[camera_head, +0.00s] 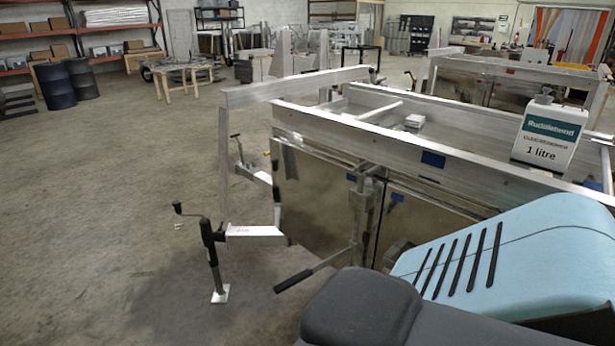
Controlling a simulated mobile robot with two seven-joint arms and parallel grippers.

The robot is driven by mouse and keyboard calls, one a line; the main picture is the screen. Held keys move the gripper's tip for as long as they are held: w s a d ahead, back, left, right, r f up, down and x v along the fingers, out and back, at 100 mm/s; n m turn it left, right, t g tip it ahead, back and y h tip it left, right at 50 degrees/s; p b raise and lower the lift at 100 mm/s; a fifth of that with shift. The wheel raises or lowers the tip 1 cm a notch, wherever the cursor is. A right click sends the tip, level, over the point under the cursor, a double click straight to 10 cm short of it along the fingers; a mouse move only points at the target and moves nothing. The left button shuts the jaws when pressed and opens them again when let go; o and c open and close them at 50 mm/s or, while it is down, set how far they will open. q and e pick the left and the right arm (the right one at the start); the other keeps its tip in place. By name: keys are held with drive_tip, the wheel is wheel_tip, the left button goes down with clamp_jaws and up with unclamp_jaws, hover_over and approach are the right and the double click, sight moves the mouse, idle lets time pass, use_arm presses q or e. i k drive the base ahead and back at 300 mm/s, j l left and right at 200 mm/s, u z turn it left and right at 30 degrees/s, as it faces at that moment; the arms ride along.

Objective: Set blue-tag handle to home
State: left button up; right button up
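A blue tag (432,159) sits on the upper rail of the near aluminium trailer (470,162). Below and left of it, a metal lever handle (331,259) with a black grip (293,281) joins a vertical bar (357,215) on the trailer's panelled side. The handle sticks out from the panels toward the lower left, with its grip low and clear of the trailer. More small blue patches show lower on the panel and at the right. Neither of my grippers shows in the head view, and nothing visible touches the handle.
A jack stand with a crank (210,240) stands left of the handle. A white bottle (547,135) marked 1 litre is at the right. A second trailer with a red tag (510,71) is behind. Open concrete floor lies left.

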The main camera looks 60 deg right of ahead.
sight(352, 248)
drive_tip(key=i+z, duration=0.4)
drive_tip(key=i, duration=0.15)
drive_tip(key=i+j+z, duration=0.3)
drive_tip(key=i+z, duration=0.15)
drive_tip(key=i+j+z, duration=0.1)
drive_tip(key=i+z, duration=0.15)
drive_tip(key=z, duration=0.15)
drive_tip(key=i+j+z, duration=0.15)
drive_tip(key=z, duration=0.25)
drive_tip(key=i+j+z, duration=0.2)
drive_tip(key=z, duration=0.2)
drive_tip(key=i+j+z, duration=0.15)
drive_tip(key=z, duration=0.25)
drive_tip(key=i+j+z, duration=0.1)
drive_tip(key=z, duration=0.35)
drive_tip(key=j+z, duration=0.4)
drive_tip(key=i+j+z, duration=0.15)
drive_tip(key=z, duration=0.2)
drive_tip(key=i+j+z, duration=0.1)
drive_tip(key=j+z, duration=0.55)
drive_tip(key=k+j+z, duration=0.1)
drive_tip(key=j+z, duration=0.3)
drive_tip(key=k+j+z, duration=0.15)
drive_tip(key=j+z, duration=0.25)
